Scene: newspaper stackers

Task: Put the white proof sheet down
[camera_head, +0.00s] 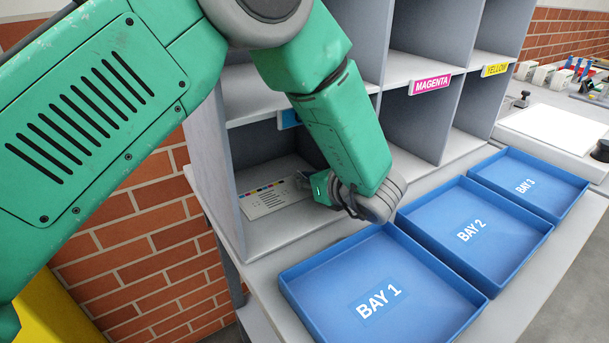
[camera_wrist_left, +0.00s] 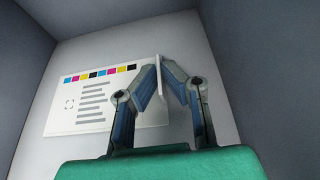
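The white proof sheet (camera_head: 272,197) has a row of colour patches and grey text lines. It lies flat or nearly flat at the floor of the lower left compartment, below a blue label; whether it touches the floor I cannot tell. In the left wrist view the sheet (camera_wrist_left: 88,110) shows to the left of my fingers. My left gripper (camera_wrist_left: 160,68) reaches into the compartment, its fingertips closed on a thin white upright piece at the sheet's right side. In the head view the left gripper (camera_head: 310,180) is partly hidden by its own wrist. My right gripper is out of view.
Grey shelf walls (camera_head: 212,165) enclose the compartment. Blue trays marked BAY 1 (camera_head: 340,318), BAY 2 (camera_head: 450,257) and BAY 3 (camera_head: 497,196) stand empty in front. Labels MAGENTA (camera_head: 430,85) and YELLOW (camera_head: 495,70) mark other compartments. A white sheet (camera_head: 556,128) lies at the right.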

